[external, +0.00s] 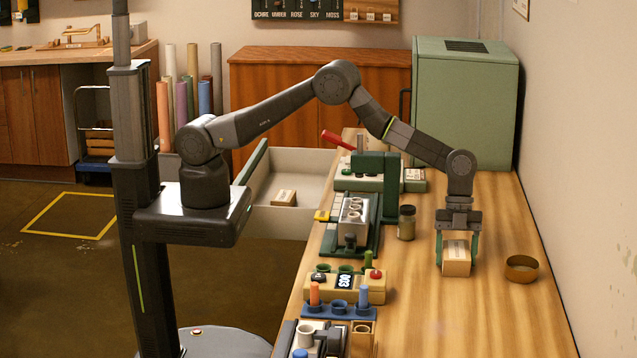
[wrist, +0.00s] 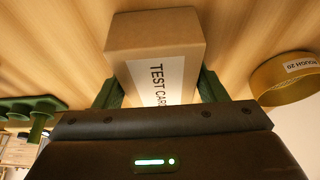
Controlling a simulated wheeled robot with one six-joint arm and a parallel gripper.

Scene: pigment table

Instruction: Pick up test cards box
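The test cards box (external: 456,258) is a small brown carton with a white label, at the right part of the wooden table. In the wrist view the box (wrist: 155,35) shows its label, partly readable as "TEST CAR". My gripper (external: 457,250) points down over it, with one green finger on each side of the box. In the wrist view the fingers of my gripper (wrist: 160,88) flank the box closely. I cannot tell whether they press on it. The box appears to be at the table surface; any small gap beneath it cannot be made out.
A round brass dish (external: 521,268) stands close to the right of the box. A dark jar (external: 406,223) stands to its left. Devices and a blue peg holder (external: 338,311) line the table's left side. A green cabinet (external: 465,100) stands behind. The table in front is clear.

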